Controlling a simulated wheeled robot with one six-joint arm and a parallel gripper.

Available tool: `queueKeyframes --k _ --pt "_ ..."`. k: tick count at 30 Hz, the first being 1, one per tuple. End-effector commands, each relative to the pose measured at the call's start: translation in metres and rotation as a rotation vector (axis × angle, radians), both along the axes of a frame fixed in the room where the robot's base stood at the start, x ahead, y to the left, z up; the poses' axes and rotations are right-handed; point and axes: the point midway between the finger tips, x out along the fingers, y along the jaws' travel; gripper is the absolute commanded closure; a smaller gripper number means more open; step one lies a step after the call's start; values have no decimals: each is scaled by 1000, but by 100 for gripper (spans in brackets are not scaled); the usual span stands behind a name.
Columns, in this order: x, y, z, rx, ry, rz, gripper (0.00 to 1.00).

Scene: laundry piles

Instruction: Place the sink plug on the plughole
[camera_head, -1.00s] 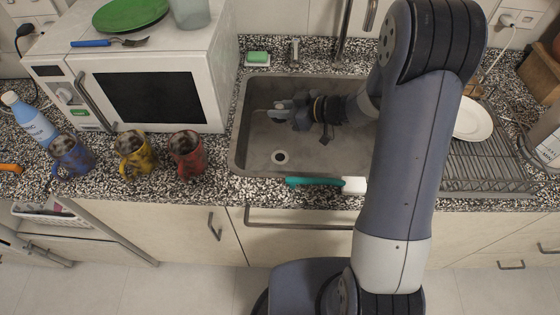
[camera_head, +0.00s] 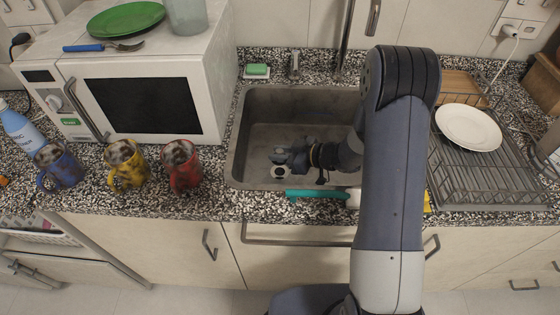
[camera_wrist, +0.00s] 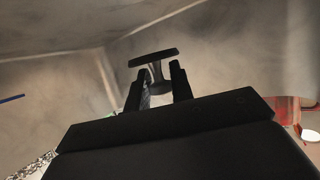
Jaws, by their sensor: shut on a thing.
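The sink plug (camera_wrist: 153,58) shows in the wrist view as a dark flat disc on a narrower stem, and the stem sits between my fingertips. My gripper (camera_wrist: 157,84) is shut on that stem. In the head view my gripper (camera_head: 280,156) is low inside the grey sink basin (camera_head: 262,110), pointing left. The plughole (camera_head: 279,172) is a pale ring with a dark centre in the basin floor, just in front of the gripper tip in the picture. The plug is small and hard to make out there, and its height above the floor cannot be told.
A teal-handled utensil (camera_head: 318,194) lies along the sink's front edge. The red mug (camera_head: 181,165), yellow mug (camera_head: 126,165) and blue mug (camera_head: 59,167) stand left of the sink. A dish rack (camera_head: 490,180) with a white plate (camera_head: 468,127) is on the right.

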Motion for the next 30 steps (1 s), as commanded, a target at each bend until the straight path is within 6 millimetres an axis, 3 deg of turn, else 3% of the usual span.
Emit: queueKeyframes --k 7,30 --pt "0 0 -32 0 2 -1 100" --pt "0 0 -47 0 1 0 100"
